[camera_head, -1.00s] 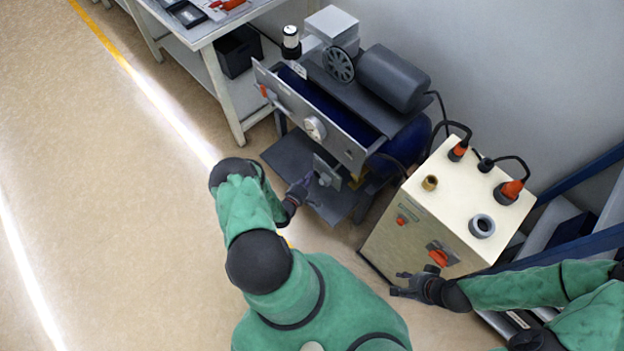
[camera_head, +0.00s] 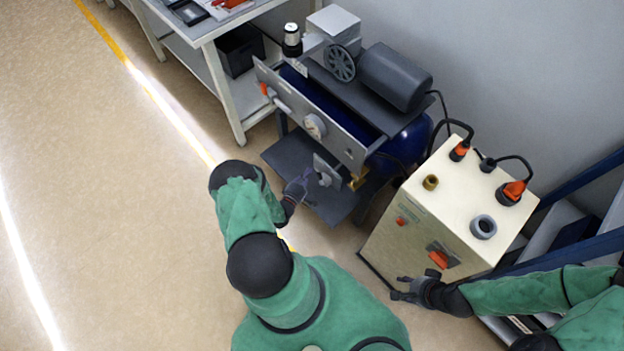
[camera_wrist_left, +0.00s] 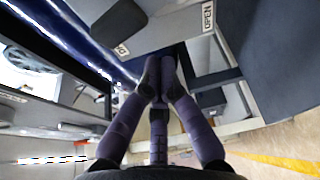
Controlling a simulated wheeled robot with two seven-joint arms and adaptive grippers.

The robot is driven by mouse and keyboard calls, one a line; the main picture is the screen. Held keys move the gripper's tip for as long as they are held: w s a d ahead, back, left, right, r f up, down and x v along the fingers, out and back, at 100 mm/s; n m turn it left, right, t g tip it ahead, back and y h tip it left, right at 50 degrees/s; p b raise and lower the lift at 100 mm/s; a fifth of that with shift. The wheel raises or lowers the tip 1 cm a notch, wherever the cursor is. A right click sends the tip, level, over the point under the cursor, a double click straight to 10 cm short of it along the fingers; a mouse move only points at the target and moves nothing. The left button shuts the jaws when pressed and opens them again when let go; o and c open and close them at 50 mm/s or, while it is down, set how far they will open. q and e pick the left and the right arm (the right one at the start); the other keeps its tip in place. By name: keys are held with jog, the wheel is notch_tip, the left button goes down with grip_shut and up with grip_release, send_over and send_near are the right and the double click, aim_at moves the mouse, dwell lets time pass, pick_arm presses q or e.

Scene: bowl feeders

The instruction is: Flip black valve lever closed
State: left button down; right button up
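A grey plate (camera_head: 326,171) stands upright under the compressor's front panel. In the left wrist view the plate (camera_wrist_left: 165,25) fills the upper middle. It has an OPEN label (camera_wrist_left: 208,16) on its right and a second, unreadable label on its left. A dark rounded handle (camera_wrist_left: 118,22), apparently the black valve lever, lies beside the left label. My left gripper (camera_head: 308,182) is just left of and in front of the plate. Its fingers (camera_wrist_left: 159,68) meet at the tips below the plate, with nothing seen between them. My right gripper (camera_head: 402,287) is open and empty before the cream cabinet.
The compressor has a front panel (camera_head: 300,112) with a gauge and a blue tank (camera_head: 408,140). The cream cabinet (camera_head: 400,235) stands to its right, with an orange switch. A workbench (camera_head: 215,25) is at the back left. The floor to the left is clear.

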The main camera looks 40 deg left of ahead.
pick_arm(q)
jog(key=a+p+v, duration=0.1)
jog(key=p+v, duration=0.1)
jog(key=v, duration=0.7)
jog(key=shift+s+p, duration=0.3)
jog(key=shift+s, duration=0.15)
